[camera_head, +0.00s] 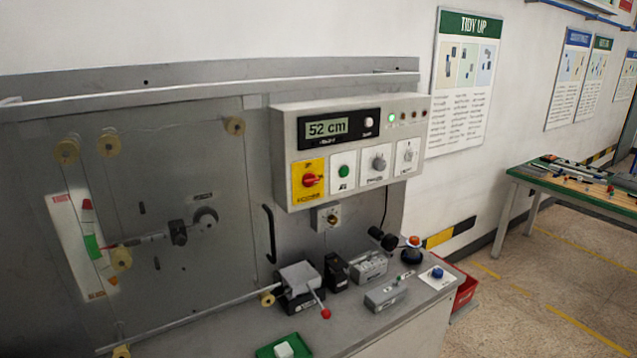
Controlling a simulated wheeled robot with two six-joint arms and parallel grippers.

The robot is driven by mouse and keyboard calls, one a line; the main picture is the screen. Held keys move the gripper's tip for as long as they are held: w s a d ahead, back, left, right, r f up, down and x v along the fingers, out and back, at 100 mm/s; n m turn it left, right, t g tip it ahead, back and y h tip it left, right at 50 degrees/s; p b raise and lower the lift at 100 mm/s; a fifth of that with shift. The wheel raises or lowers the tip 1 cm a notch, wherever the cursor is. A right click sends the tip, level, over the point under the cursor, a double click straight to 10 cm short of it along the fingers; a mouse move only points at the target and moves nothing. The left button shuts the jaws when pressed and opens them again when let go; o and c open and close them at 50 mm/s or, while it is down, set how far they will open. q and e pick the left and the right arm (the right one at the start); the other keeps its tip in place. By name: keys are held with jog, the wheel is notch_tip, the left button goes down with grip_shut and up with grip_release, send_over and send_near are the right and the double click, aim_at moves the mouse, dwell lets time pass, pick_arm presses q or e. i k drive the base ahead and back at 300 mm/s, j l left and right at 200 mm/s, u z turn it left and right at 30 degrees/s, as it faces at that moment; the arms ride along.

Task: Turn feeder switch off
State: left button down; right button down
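A grey control box (352,110) is mounted on the machine's upright panel. It carries a display (328,127) reading "52 cm". Below are a red rotary switch on a yellow plate (300,196), a green button (344,171), a grey rotary knob (379,163) and a small switch on a white plate (407,155). A green lamp (391,118) on the box is lit. The labels are too small to read, so I cannot tell which one is the feeder switch. Neither of my grippers is in view.
The machine top holds a clamp-like block with a red-tipped lever (325,313), a grey box (385,294), a blue button (437,272) and a green tray (268,351). A red bin (465,292) is at the right. A green-topped bench (575,186) stands beyond open floor.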

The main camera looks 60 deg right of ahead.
aim_at(309, 180)
jog(key=z, duration=0.5)
jog(key=l+z, duration=0.15)
jog(key=z, duration=0.8)
jog(key=l+z, duration=0.1)
jog(key=z, duration=0.4)
jog(key=i+j, duration=0.05)
